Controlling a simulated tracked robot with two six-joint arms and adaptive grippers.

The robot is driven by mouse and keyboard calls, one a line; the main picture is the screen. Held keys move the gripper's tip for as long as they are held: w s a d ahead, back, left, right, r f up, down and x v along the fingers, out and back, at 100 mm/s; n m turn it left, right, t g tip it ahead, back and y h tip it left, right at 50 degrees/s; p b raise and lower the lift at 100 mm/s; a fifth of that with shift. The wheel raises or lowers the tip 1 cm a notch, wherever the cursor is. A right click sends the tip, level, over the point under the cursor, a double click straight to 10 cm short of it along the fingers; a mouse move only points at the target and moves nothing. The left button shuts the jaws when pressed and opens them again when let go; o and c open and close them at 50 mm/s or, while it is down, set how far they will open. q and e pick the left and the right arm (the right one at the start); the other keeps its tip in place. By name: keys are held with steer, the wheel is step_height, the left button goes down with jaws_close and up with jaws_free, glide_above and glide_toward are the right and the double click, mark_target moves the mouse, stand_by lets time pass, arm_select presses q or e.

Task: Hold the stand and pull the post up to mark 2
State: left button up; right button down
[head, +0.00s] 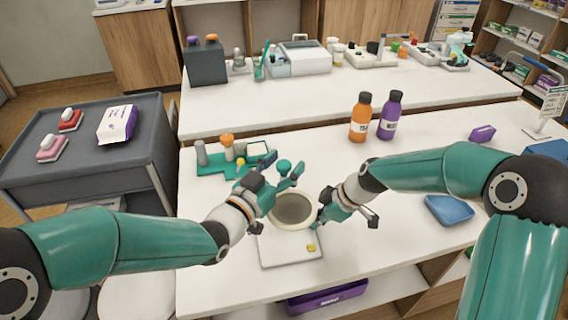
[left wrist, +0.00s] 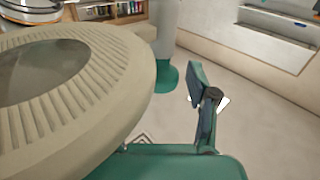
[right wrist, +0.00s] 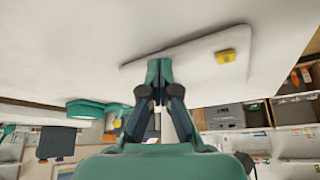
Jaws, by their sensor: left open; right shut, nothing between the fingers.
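The stand has a flat white base plate (head: 290,252) with a small yellow tag (head: 311,247) near its front right. Above it is a round beige ribbed head (head: 274,218) with a grey centre; it fills the left of the left wrist view (left wrist: 120,95). The post and its marks are hidden. My left gripper (head: 282,166) is open and empty, behind and left of the head. One of its fingers (left wrist: 202,108) shows beside the head. My right gripper (head: 320,221) is shut and empty, right of the head; in the right wrist view its fingers (right wrist: 156,75) are together near the base plate (right wrist: 195,53).
A green tray (head: 212,165) with several small items lies left of my left gripper. An orange bottle (head: 360,120) and a purple bottle (head: 390,118) stand farther back. A blue dish (head: 449,209) lies to the right. The table front right of the base is clear.

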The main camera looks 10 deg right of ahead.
steer(key=shift+s+f, duration=0.1)
steer(key=shift+f, duration=0.1)
arm_select(q)
jaws_close()
stand_by(0.3)
step_height(320, 180, up, 5)
steer(key=shift+w+f, duration=0.1)
jaws_free()
steer(key=shift+f, duration=0.15)
